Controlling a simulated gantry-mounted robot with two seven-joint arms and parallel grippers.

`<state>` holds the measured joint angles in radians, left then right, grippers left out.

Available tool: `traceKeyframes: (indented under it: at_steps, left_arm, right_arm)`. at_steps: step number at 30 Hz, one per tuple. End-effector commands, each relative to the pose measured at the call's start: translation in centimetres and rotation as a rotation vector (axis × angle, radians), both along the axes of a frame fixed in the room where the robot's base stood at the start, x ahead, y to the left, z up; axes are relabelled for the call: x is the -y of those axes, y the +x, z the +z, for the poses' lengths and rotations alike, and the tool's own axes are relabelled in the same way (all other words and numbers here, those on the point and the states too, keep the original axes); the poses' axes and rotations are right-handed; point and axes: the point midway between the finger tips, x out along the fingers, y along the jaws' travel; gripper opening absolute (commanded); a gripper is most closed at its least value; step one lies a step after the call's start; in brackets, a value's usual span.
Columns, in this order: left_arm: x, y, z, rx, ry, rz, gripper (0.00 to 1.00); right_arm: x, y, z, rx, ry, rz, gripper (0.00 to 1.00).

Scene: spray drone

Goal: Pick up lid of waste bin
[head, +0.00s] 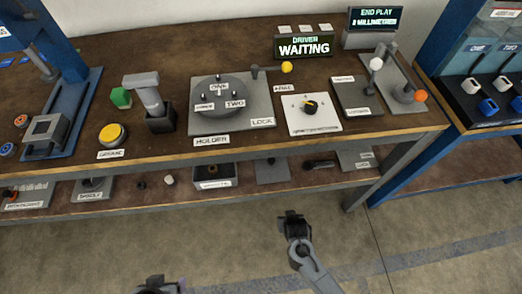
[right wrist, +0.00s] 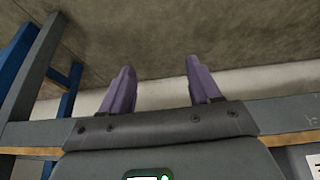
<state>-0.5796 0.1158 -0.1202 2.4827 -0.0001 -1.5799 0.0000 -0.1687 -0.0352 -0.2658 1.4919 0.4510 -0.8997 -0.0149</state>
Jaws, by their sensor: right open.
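A dark box with a white label (head: 213,184) stands on the lower shelf, partly under the upper shelf's edge; it looks like the waste bin, though the label is hard to read. I cannot make out its lid clearly. My right gripper (head: 292,222) is over the floor in front of the shelves, below and right of the box, touching nothing. In the right wrist view its purple fingers (right wrist: 158,85) are apart with nothing between them. My left gripper (head: 160,284) shows only in part at the bottom edge; its fingers are not clear.
The upper shelf holds a holder plate (head: 258,116), a yellow button (head: 113,134), a dial panel (head: 327,124) and a sign reading WAITING (head: 304,47). The lower shelf's dark plate (head: 272,171) is right of the box. The floor in front is clear.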

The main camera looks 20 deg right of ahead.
Motion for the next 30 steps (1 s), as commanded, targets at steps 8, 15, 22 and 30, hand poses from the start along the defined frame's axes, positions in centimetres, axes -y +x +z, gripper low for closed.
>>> traceKeyframes:
  at_steps: [8, 15, 22, 30]
  left_arm:
    - [0.0, 0.0, 7.2, -0.001, 0.001, -0.001, 0.68]
    - [-0.2, 0.0, 7.7, -0.002, 0.008, -0.005, 0.68]
    - [-0.3, -0.1, 5.8, -0.005, 0.011, -0.006, 0.68]
    - [-0.2, -0.1, 4.8, -0.005, 0.008, -0.004, 0.68]
  right_arm:
    - [-2.3, 5.9, 10.1, 0.064, 0.017, 0.012, 0.62]
    - [-2.4, 8.7, 12.5, 0.098, 0.020, 0.012, 0.62]
    - [-1.9, 12.2, 12.4, 0.102, 0.021, 0.012, 0.62]
    - [-1.5, 14.8, 12.5, 0.100, 0.021, 0.013, 0.62]
